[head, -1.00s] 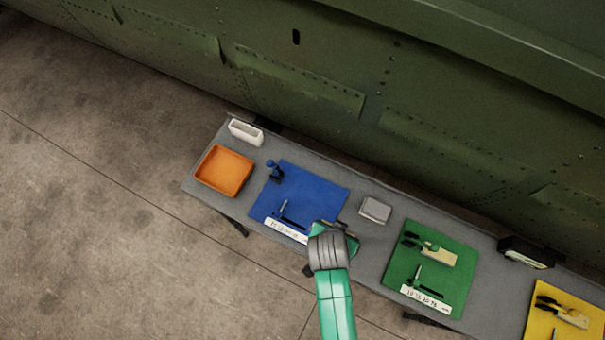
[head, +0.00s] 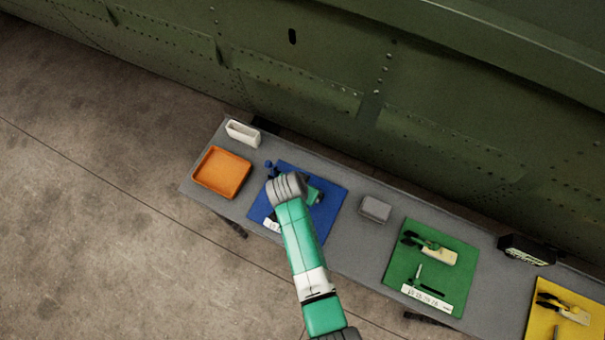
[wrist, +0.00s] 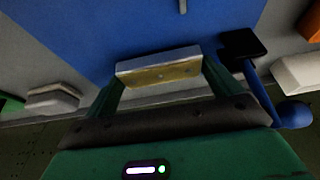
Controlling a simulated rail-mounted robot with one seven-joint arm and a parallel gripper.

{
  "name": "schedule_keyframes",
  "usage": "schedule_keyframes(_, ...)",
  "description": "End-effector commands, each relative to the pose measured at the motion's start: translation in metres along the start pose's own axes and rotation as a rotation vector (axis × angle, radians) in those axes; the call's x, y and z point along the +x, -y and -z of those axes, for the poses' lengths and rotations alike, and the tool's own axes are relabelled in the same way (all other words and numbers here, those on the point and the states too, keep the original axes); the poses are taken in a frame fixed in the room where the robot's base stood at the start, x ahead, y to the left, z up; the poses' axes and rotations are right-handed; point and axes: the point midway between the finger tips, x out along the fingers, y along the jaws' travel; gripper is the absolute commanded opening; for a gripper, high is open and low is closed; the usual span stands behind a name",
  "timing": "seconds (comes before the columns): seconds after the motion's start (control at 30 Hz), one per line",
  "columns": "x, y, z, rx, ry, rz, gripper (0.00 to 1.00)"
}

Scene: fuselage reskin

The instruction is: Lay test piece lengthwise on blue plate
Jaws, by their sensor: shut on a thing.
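The blue plate (head: 332,207) lies on the grey bench, partly covered by my arm in the head view. It also fills much of the wrist view (wrist: 80,30). My gripper (wrist: 160,76) is shut on the test piece (wrist: 158,66), a short metal bar with a silver top and a yellowish side. The bar spans between the two green fingers, over the blue plate. I cannot tell whether it touches the plate. In the head view the test piece is hidden by my arm.
A blue-and-black tool (wrist: 290,110) stands close to the right finger. An orange tray (head: 221,172) and a white bin (head: 243,133) are left of the plate. A grey box (head: 375,209) and a green plate (head: 432,265) are to its right. The green fuselage runs behind.

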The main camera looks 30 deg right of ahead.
Motion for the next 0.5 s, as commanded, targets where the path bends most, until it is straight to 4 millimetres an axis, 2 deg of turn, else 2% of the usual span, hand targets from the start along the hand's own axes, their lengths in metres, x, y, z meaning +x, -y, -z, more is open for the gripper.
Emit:
schedule_keyframes(0.1,0.0083,0.0000,-0.0029,0.001,-0.001,0.000,0.67)
schedule_keyframes(0.4,0.0114,0.0000,-0.0045,0.001,-0.001,0.001,0.67)
schedule_keyframes(0.43,0.0107,0.0000,-0.0042,0.001,-0.001,0.001,0.94)
schedule_keyframes(0.47,0.0102,0.0000,-0.0040,0.001,-0.001,0.001,1.00)
schedule_keyframes(0.5,0.0101,0.0000,-0.0041,0.001,-0.001,0.001,1.00)
